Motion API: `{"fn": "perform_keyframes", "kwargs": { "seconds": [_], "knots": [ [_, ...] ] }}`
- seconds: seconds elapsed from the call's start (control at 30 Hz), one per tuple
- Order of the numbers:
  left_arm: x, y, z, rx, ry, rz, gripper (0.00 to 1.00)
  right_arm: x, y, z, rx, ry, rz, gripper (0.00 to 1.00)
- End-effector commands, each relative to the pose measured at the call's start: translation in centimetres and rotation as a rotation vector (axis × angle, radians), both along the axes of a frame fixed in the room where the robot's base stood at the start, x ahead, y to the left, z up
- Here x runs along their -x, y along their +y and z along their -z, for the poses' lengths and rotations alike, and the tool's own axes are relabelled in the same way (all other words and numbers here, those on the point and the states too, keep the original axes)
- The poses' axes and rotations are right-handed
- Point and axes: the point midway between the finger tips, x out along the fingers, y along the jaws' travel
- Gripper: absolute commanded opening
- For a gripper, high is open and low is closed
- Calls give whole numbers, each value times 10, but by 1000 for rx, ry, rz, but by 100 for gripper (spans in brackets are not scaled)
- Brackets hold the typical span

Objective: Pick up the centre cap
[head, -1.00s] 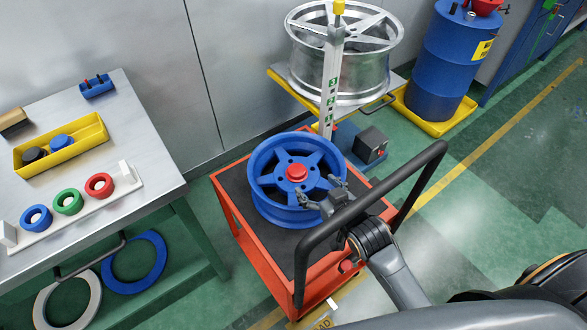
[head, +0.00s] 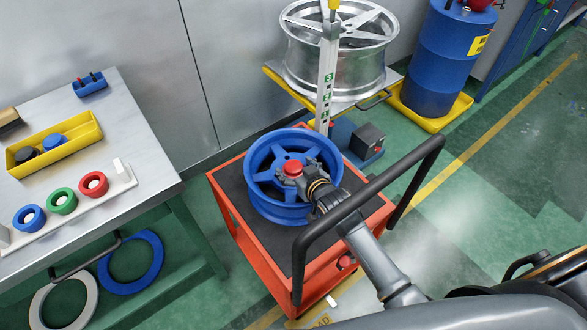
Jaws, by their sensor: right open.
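A blue spoked wheel (head: 258,206) lies flat on top of the orange-framed cart (head: 270,261). A round red centre cap (head: 293,168) sits at the middle of the wheel's hub. My right gripper (head: 300,177) is over the wheel, close against the near right side of the red cap. Its fingers are small and partly hidden behind its own body, so contact with the cap cannot be told. It is open. My left gripper is out of view.
The cart's black handle (head: 371,190) arches beside my right arm. A silver wheel (head: 340,87) rests on a yellow stand behind. A steel bench (head: 140,130) at left carries a yellow tray (head: 95,133) with black and blue caps, and blue, green and red rings.

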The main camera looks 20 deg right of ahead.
Motion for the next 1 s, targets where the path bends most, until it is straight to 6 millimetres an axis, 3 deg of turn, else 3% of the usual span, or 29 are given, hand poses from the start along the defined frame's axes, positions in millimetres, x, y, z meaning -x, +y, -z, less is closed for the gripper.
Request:
{"fn": "perform_keyframes", "kwargs": {
  "seconds": [0.1, 0.33, 0.73, 1.0],
  "knots": [
    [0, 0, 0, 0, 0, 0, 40, 0, 0, 0, 0, 0, 0, 73],
    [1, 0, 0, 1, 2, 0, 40, 1, 0, 0, 0, 1, 0, 28],
    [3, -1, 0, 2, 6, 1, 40, 1, 0, -2, 0, 3, 0, 27],
    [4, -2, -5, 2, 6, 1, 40, 0, 0, -33, 0, -2, 1, 27]
  ]
}}
